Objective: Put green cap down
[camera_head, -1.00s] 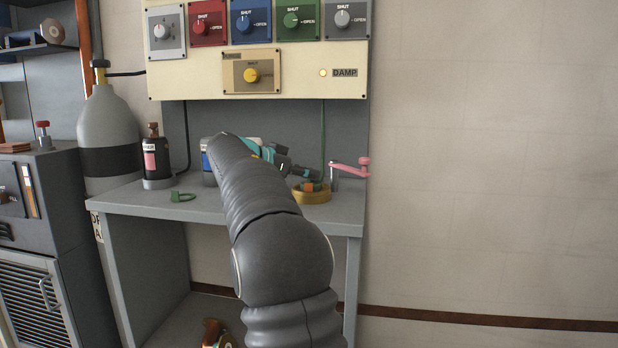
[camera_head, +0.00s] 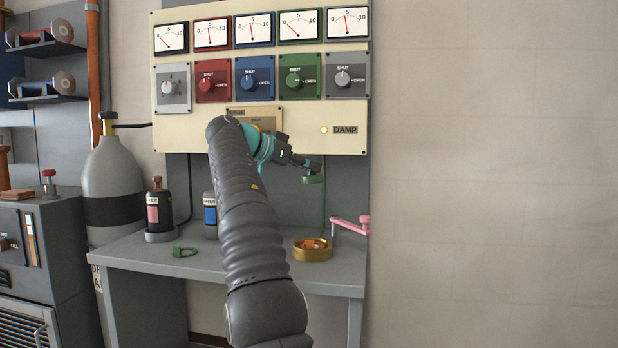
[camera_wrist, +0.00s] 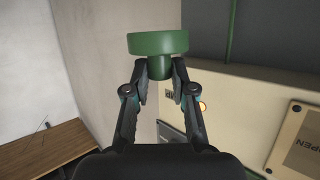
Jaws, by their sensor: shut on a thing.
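In the wrist view my gripper (camera_wrist: 160,72) pinches the cap's narrow stem, and the wide disc of the green cap (camera_wrist: 158,43) lies beyond the fingertips. The cap is in the air, well above the grey bench (camera_head: 215,262). A brass ring-shaped holder (camera_head: 312,253) with something orange inside stands on the bench below it.
A pink crank (camera_head: 350,226) stands at the bench's right end. A green clip-like piece (camera_head: 185,252), a black bottle (camera_head: 158,212) and a blue-labelled bottle (camera_head: 210,215) are on the left. Bare bench lies between the green piece and the brass holder. A panel with knobs (camera_head: 262,80) rises behind.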

